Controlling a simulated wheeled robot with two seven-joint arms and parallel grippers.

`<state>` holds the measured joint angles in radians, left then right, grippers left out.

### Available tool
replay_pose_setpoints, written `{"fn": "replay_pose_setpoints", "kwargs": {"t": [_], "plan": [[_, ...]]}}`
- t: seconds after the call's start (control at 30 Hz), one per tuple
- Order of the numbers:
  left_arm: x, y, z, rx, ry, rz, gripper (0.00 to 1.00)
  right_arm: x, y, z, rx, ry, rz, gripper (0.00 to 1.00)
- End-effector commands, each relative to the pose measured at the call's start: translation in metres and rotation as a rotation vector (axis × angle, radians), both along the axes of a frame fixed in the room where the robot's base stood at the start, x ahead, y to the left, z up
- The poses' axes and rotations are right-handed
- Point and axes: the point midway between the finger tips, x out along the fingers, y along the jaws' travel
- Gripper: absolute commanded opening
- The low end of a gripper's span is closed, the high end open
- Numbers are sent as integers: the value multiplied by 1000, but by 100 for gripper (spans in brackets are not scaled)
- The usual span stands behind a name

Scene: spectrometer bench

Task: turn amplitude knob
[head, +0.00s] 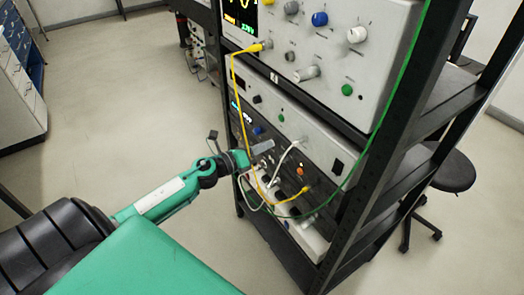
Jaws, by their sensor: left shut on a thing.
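My left arm reaches in from the left to the front of the instrument rack. My left gripper (262,152) is at the dark lower instrument panel (240,118) and is shut on a small knob there, which the fingers mostly hide. Labels are too small to read, so I cannot tell by name which knob is the amplitude one. A blue knob (258,130) shows just above the gripper. My right gripper is not in view.
A black rack frame (395,165) holds stacked instruments. The top one carries blue (320,19) and white (357,35) knobs. Yellow (233,85), white (285,158) and green (388,105) cables hang near the gripper. A stool (452,172) stands right; the left floor is clear.

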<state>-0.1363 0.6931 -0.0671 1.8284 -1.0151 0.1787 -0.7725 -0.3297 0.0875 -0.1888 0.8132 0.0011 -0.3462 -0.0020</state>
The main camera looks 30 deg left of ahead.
Motion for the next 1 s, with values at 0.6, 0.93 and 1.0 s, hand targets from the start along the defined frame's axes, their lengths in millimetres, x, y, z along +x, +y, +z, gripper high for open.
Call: {"fn": "replay_pose_setpoints", "kwargs": {"t": [0.6,0.93,1.0], "plan": [[-1,-1,-3,244,-96,-4,0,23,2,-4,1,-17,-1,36],[-1,-2,-3,252,-98,-4,0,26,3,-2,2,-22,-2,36],[-1,-2,-3,252,-98,-4,0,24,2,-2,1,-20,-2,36]]}}
